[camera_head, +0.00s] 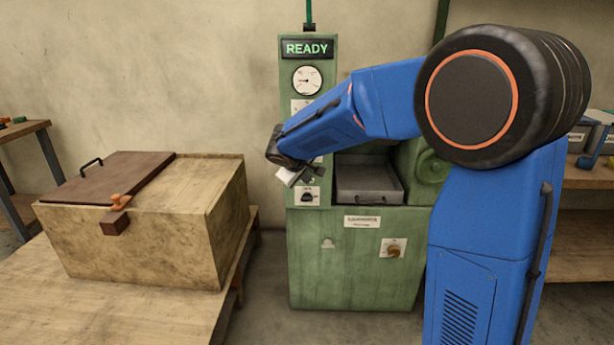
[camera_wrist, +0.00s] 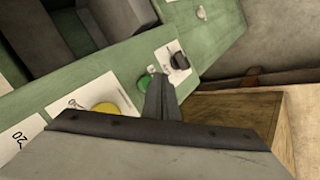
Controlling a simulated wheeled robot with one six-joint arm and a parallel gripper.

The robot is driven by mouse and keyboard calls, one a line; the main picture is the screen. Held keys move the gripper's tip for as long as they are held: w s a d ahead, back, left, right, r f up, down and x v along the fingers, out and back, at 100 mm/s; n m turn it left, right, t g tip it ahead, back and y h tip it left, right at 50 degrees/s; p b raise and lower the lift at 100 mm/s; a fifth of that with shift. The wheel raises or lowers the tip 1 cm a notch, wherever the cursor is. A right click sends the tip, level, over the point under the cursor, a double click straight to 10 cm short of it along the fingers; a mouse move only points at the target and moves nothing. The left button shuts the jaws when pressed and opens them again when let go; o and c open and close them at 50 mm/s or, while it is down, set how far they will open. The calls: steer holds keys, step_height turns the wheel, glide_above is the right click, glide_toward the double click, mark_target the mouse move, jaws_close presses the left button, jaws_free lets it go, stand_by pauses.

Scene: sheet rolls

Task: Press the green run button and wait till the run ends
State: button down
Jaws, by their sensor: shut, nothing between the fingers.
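The green machine (camera_head: 355,260) stands ahead, and its display (camera_head: 307,49) reads READY in green letters. The green button (camera_wrist: 144,83) shows in the wrist view on the panel, partly hidden behind the fingers. My gripper (camera_wrist: 161,82) is shut and empty, its tips right beside the green button; I cannot tell whether they touch it. In the head view my gripper (camera_head: 288,177) is in front of the machine's left column and hides the button.
An open bay with a grey tray (camera_head: 369,196) is to the right of the column. A wooden box (camera_head: 130,245) with a brown lid sits on a bench at the left.

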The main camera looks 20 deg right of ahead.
steer(key=shift+w, duration=0.2)
stand_by(0.6)
steer(key=shift+w+d, duration=0.15)
steer(key=shift+w, duration=0.05)
steer(key=shift+w+d, duration=0.15)
steer(key=shift+w, duration=0.35)
stand_by(1.0)
steer(key=shift+s, duration=0.1)
steer(key=shift+s+a, duration=0.3)
steer(key=shift+s, duration=0.5)
steer(key=s, duration=0.1)
steer(key=s+a, duration=0.1)
steer(key=s, duration=0.2)
steer(key=shift+s+a, duration=0.25)
steer(key=shift+s, duration=0.15)
stand_by(0.5)
